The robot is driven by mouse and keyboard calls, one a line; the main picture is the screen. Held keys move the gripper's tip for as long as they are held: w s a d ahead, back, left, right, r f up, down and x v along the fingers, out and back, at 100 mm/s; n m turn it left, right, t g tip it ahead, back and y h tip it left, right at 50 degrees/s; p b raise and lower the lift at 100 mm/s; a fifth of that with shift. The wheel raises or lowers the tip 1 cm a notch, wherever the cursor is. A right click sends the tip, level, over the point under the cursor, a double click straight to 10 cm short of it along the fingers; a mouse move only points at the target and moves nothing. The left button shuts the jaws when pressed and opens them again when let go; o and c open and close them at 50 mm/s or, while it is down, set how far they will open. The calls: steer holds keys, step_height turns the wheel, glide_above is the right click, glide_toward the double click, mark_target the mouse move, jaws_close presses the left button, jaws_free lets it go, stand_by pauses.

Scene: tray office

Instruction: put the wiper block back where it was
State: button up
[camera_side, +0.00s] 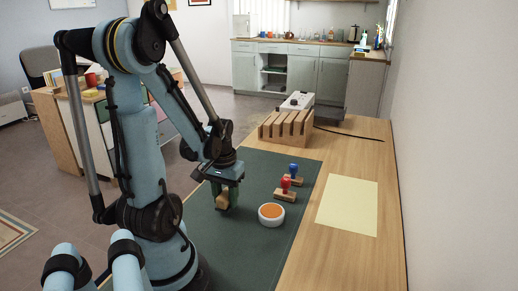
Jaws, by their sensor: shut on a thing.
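My gripper (222,205) points down over the dark green mat (262,168), left of the stamps. It is shut on a small tan block, which I take to be the wiper block (224,200). The fingers hide part of the block. I cannot tell whether its bottom touches the mat or hangs just above it.
A round white dish with an orange top (271,214) stands right of my gripper. A red-handled stamp (285,188) and a blue-handled stamp (292,173) stand behind it. A slotted wooden rack (285,128) is at the back. A pale yellow sheet (347,204) lies at right.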

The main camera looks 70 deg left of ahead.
mark_target(225, 194)
steer(key=shift+f, duration=0.6)
steer(key=shift+f, duration=0.15)
steer(key=o, duration=1)
steer(key=shift+r, duration=6.05)
steer(key=w+d+m+t, duration=0.2)
steer(key=w+d+m, duration=0.1)
steer(key=d, duration=0.3)
steer(key=w+d+r+m+t, duration=0.1)
steer(key=w+d+m+t, duration=0.1)
steer(key=d, duration=0.5)
steer(key=w+d+m+t, duration=0.3)
steer(key=w+d+m, duration=0.1)
steer(key=w+d, duration=0.2)
steer(key=shift+w+d+r, duration=0.2)
steer(key=shift+w, duration=0.05)
